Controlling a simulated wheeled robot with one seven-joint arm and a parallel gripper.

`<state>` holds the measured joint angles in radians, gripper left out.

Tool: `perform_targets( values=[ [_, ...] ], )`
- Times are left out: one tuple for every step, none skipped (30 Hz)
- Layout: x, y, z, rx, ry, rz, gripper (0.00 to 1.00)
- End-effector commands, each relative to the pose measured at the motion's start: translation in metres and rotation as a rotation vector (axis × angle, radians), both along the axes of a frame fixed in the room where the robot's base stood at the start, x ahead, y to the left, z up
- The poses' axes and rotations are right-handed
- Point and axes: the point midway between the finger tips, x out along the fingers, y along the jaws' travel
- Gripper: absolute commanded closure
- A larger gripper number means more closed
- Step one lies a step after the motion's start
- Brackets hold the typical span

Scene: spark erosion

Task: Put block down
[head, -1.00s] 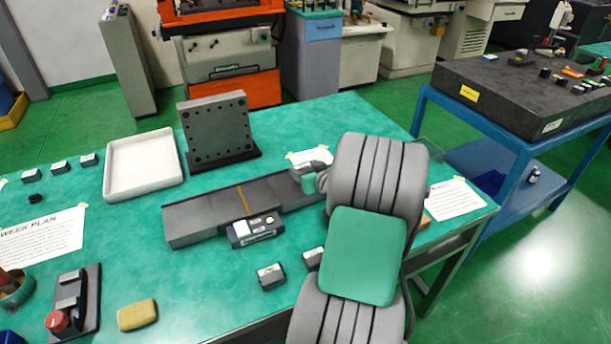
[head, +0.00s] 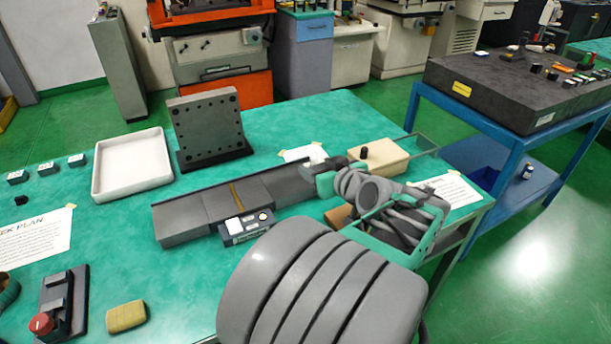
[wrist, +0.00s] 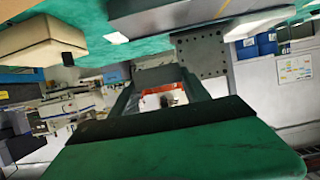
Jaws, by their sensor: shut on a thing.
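My gripper (head: 318,180) is low over the right end of the long grey rail on the green table in the head view. In the wrist view the dark fingers of my gripper (wrist: 160,90) are shut on a dark grey block (wrist: 158,75).
The grey rail (head: 180,222) has a black labelled device (head: 246,227) in front. A cream box (head: 395,158) with a black knob stands right of my gripper. A white tray (head: 132,190) and a drilled angle plate (head: 207,128) stand behind left. My arm hides the table's front.

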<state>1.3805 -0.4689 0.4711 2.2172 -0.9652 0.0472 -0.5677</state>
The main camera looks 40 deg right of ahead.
Motion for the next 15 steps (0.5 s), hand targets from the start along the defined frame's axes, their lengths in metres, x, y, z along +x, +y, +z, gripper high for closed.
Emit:
perform_targets(
  values=[
    [0.012, -0.006, -0.004, 0.003, -0.001, 0.007, 1.00],
    [0.019, -0.011, -0.008, 0.004, 0.000, 0.008, 1.00],
    [0.028, -0.018, -0.013, 0.004, 0.000, 0.008, 1.00],
    [0.034, -0.024, -0.017, 0.004, 0.001, 0.007, 1.00],
    [0.041, -0.028, -0.021, 0.003, 0.000, 0.007, 1.00],
    [0.049, -0.036, -0.025, 0.002, 0.000, 0.007, 1.00],
    [0.056, -0.041, -0.028, 0.002, 0.000, 0.007, 1.00],
    [0.062, -0.045, -0.033, 0.002, 0.000, 0.006, 1.00],
    [0.067, -0.050, -0.045, 0.005, 0.002, 0.003, 1.00],
    [0.071, -0.053, -0.052, 0.005, 0.001, 0.003, 1.00],
    [0.075, -0.056, -0.059, 0.005, 0.001, 0.005, 1.00],
    [0.080, -0.061, -0.066, 0.003, 0.000, 0.003, 1.00],
    [0.083, -0.064, -0.070, 0.002, 0.000, 0.002, 1.00],
    [0.086, -0.066, -0.074, 0.000, -0.001, 0.002, 1.00],
    [0.089, -0.069, -0.078, 0.000, -0.001, 0.002, 1.00]
  ],
)
